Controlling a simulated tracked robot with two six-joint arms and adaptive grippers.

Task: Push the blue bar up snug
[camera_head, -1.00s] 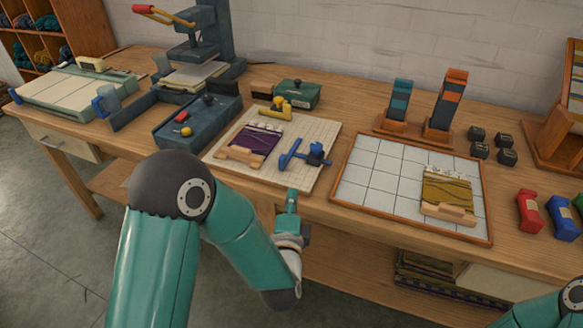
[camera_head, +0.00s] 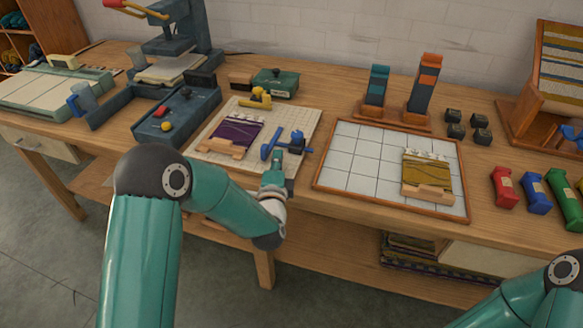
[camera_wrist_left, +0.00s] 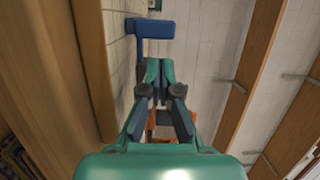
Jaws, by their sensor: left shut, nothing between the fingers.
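The blue bar (camera_head: 270,147) with its blue knob lies on the cream grid board (camera_head: 211,160), to the right of a purple woven swatch (camera_head: 236,133) with a wooden strip along its front. A gap of bare board shows between bar and swatch. My left gripper (camera_head: 278,156) is shut and empty, at the board's front right, just in front of the bar. In the left wrist view the blue bar (camera_wrist_left: 155,28) shows just beyond the closed fingertips (camera_wrist_left: 160,66); I cannot tell whether they touch. My right gripper is out of view.
A dark blue tray (camera_head: 176,118) is left of the board. A framed white grid panel (camera_head: 346,171) with an olive swatch (camera_head: 427,172) lies to the right.

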